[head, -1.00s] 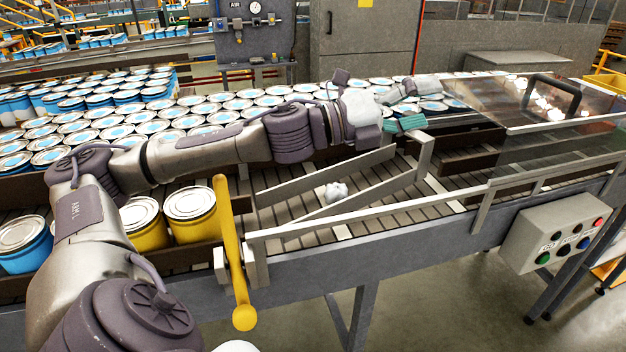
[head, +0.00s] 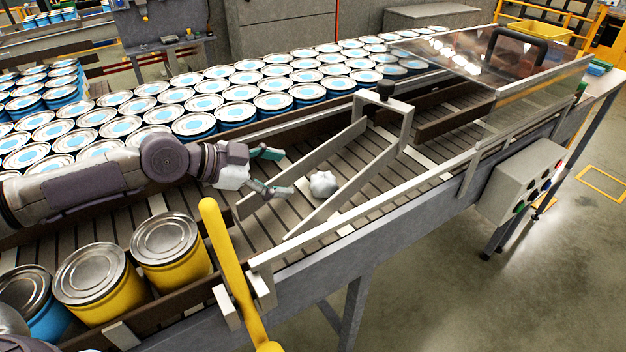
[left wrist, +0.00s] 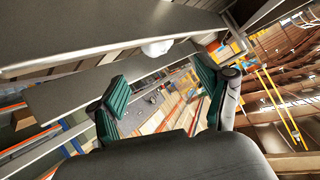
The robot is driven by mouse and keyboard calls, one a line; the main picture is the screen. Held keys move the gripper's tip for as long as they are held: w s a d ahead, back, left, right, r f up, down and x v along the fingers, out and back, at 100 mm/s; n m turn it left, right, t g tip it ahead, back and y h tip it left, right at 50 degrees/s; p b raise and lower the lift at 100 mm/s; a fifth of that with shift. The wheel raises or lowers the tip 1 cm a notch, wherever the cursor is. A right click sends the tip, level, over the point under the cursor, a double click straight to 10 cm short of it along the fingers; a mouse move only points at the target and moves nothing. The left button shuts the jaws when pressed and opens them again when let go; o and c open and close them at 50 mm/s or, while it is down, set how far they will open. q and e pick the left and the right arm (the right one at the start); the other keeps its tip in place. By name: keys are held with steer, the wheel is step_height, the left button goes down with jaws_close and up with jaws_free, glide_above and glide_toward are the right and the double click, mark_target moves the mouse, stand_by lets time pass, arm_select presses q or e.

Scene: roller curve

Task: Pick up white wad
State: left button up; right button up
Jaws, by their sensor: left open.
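The white wad (head: 323,184) is a small crumpled lump on the slatted conveyor, between two slanted metal guide rails in the head view. It also shows in the left wrist view (left wrist: 157,47), partly cut off by a rail. My left gripper (head: 274,172) is open and empty, with green finger pads. It is to the left of the wad, near the left end of the far guide rail, and apart from the wad. In the left wrist view both fingers (left wrist: 160,90) are spread, and the wad shows beyond them. My right gripper is not in view.
The far guide rail (head: 308,165) and the near guide rail (head: 345,192) flank the wad. A yellow lever (head: 226,262) stands at the conveyor's front edge. Yellow cans (head: 172,252) stand on the left. Rows of blue-labelled cans (head: 272,105) fill the far side.

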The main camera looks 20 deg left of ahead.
mark_target(320, 178)
arm_select(q)
steer(key=p+x, duration=0.1)
steer(key=x, duration=0.4)
steer(key=shift+w+d, duration=0.2)
steer(key=shift+w, duration=0.05)
steer(key=p+x, duration=0.3)
steer(key=x, duration=0.1)
steer(key=shift+w+d+f, duration=0.15)
steer(key=shift+d, duration=0.2)
steer(key=shift+w+d+f, duration=0.15)
steer(key=shift+w+f, duration=0.1)
steer(key=shift+f, duration=0.05)
steer(key=shift+s, duration=0.1)
steer(key=shift+c, duration=0.3)
steer(key=c, duration=0.5)
